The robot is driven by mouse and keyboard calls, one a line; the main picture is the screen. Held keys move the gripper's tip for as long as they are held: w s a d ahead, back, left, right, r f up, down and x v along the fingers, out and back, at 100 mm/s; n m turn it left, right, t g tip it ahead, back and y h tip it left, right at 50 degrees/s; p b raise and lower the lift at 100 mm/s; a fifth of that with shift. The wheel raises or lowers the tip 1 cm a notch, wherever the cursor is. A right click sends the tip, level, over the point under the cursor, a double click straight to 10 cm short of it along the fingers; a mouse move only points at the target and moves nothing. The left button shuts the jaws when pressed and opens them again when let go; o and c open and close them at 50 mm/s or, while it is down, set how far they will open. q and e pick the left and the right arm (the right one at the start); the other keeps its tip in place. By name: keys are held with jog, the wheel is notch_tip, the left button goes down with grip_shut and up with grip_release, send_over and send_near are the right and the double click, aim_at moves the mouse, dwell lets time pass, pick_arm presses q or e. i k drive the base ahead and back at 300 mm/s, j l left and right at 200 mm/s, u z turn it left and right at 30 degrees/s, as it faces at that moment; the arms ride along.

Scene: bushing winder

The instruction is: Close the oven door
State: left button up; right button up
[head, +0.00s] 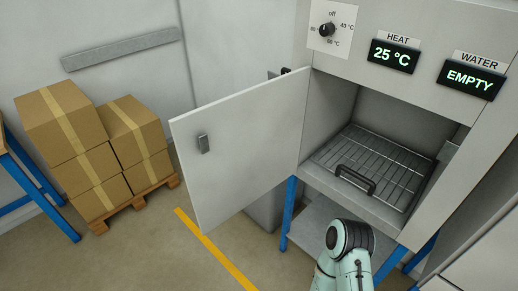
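The oven (395,20) stands at the right on blue legs, with its chamber open to view. Its white door (245,150) is hinged at the chamber's left side and swung wide open toward the left. One of my arm links shows at the bottom, below the chamber. Neither gripper is in view.
Stacked cardboard boxes (62,120) stand on a wooden pallet (135,205) at the left. A blue table frame (40,190) is at the far left edge. A yellow line (215,250) crosses the floor, which is clear in front of the door.

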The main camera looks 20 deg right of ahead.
aim_at(254, 134)
jog(key=i+j+z, duration=0.2)
jog(key=z, duration=0.2)
jog(key=i+j+z, duration=0.1)
jog(key=j+z, duration=0.3)
jog(key=i+j+z, duration=0.1)
jog(key=j+z, duration=0.55)
jog(key=z, duration=0.2)
jog(key=j+z, duration=0.65)
jog(key=j, duration=0.25)
jog(key=j+z, duration=0.3)
jog(key=j, duration=0.15)
